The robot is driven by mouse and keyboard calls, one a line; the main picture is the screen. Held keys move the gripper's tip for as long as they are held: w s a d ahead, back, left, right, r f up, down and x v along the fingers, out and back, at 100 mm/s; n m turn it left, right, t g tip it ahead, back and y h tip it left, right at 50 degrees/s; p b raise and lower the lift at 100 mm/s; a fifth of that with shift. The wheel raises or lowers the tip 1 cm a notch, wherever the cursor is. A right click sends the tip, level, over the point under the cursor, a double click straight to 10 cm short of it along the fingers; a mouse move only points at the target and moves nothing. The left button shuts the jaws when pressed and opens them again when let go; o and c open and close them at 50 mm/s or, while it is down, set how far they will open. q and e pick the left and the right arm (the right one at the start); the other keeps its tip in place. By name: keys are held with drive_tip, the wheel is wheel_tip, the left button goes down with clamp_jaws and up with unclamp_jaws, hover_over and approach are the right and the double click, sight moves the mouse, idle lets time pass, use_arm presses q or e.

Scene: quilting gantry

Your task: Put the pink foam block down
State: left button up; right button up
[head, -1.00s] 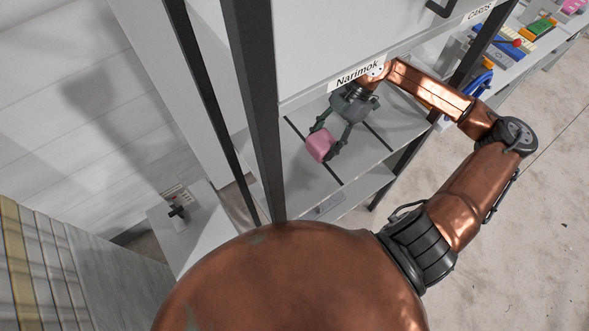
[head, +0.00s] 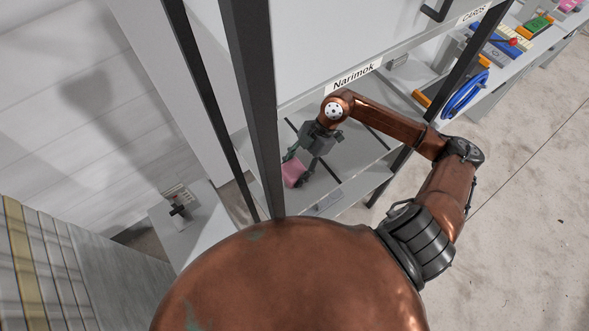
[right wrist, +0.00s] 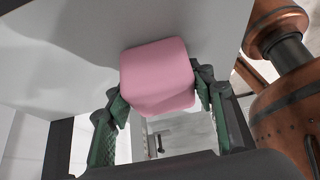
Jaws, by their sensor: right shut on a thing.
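The pink foam block (head: 293,173) is between the fingers of my right gripper (head: 297,171), over the grey shelf (head: 345,158) near its left part. In the right wrist view the pink foam block (right wrist: 158,76) fills the space between the green-padded fingertips of my right gripper (right wrist: 160,98), which are shut on it. I cannot tell whether the block touches the shelf surface. My left gripper is in neither view.
A dark upright post (head: 252,100) stands just left of the block. The cabinet panel labelled Narimok (head: 354,76) hangs above the shelf. A coiled blue hose (head: 464,94) and coloured bins (head: 497,40) lie to the right.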

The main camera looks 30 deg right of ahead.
drive_tip(key=o, duration=0.8)
drive_tip(key=shift+c, duration=0.2)
drive_tip(key=b+v, duration=0.1)
drive_tip(key=v, duration=1.1)
